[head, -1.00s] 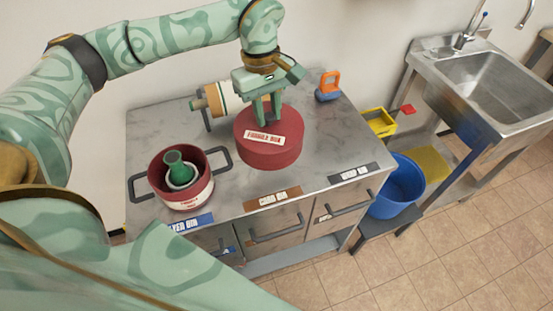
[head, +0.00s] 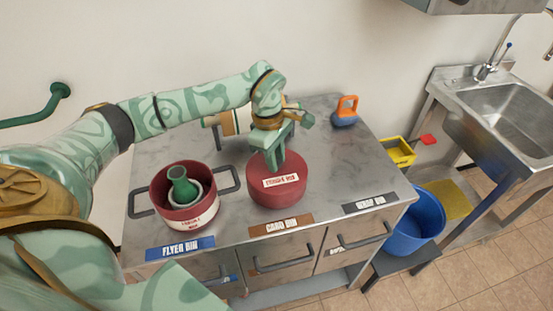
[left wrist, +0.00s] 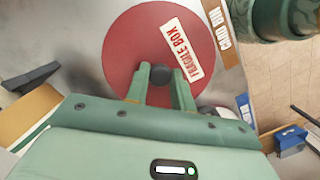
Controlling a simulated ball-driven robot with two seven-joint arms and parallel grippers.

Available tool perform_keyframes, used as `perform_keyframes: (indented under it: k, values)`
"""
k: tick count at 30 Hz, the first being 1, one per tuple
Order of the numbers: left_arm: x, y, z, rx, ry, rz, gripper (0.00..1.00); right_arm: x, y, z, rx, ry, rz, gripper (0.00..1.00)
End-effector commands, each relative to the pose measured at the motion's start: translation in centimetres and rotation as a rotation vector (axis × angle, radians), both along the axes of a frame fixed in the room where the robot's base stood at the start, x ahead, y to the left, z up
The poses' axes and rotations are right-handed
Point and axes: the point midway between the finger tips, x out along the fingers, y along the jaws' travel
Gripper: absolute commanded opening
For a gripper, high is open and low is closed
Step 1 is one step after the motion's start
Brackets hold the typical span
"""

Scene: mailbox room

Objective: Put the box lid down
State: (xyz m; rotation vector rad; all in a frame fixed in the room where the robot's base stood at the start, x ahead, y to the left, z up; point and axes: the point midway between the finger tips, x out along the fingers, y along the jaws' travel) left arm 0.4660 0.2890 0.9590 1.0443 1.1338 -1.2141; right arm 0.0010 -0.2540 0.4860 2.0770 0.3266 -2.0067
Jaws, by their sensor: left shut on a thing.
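The box lid (head: 262,197) is a round dark red piece with a "FRAGILE BOX" label, low at the middle of the metal counter. Whether its underside touches the counter I cannot tell. My left gripper (head: 273,160) is above it, shut on its dark knob; the left wrist view shows the fingers (left wrist: 160,88) around the knob (left wrist: 147,75) and the red lid (left wrist: 125,45) beneath. My right gripper is not in view.
The counter (head: 335,160) is bare right of the lid. Labelled drawers line the front. A blue bucket (head: 415,225) and a sink (head: 515,110) are to the right.

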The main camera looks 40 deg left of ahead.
Motion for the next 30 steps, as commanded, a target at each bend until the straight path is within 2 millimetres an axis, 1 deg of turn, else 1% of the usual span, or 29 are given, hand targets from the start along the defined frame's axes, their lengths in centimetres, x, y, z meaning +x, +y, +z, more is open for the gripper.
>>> perform_keyframes:
  k: [1,7,10,11,12,13,20,23,26,29,30]
  values:
    - [0.0,0.0,-0.4,-0.001,0.0,-0.001,0.0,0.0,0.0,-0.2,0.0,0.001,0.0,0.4]
    - [0.1,0.0,-0.3,-0.001,-0.002,-0.001,0.0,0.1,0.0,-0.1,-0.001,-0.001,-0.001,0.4]
    - [0.0,0.0,-0.5,0.0,-0.002,-0.002,0.0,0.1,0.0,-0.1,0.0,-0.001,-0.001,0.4]
    - [0.0,0.0,-0.6,0.0,-0.002,-0.002,0.27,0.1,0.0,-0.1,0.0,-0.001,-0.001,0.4]
    - [0.0,0.0,-0.5,0.0,-0.002,-0.002,0.38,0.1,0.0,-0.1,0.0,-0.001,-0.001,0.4]
    - [0.0,0.0,-0.5,0.0,-0.002,-0.002,0.46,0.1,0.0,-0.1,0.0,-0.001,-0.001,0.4]
    - [0.0,0.0,-0.5,0.0,-0.002,-0.002,0.46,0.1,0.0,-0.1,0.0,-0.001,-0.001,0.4]
    - [0.0,0.0,-0.2,-0.001,-0.002,-0.002,0.46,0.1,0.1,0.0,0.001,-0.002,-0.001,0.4]
    - [0.1,0.3,1.2,0.001,-0.005,0.0,0.46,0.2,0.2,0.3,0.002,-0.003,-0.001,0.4]
    - [0.1,0.6,3.4,0.002,-0.008,-0.001,0.46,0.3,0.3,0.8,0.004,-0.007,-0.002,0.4]
    - [0.1,0.7,4.4,0.001,-0.008,0.0,0.46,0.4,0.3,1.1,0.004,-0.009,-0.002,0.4]
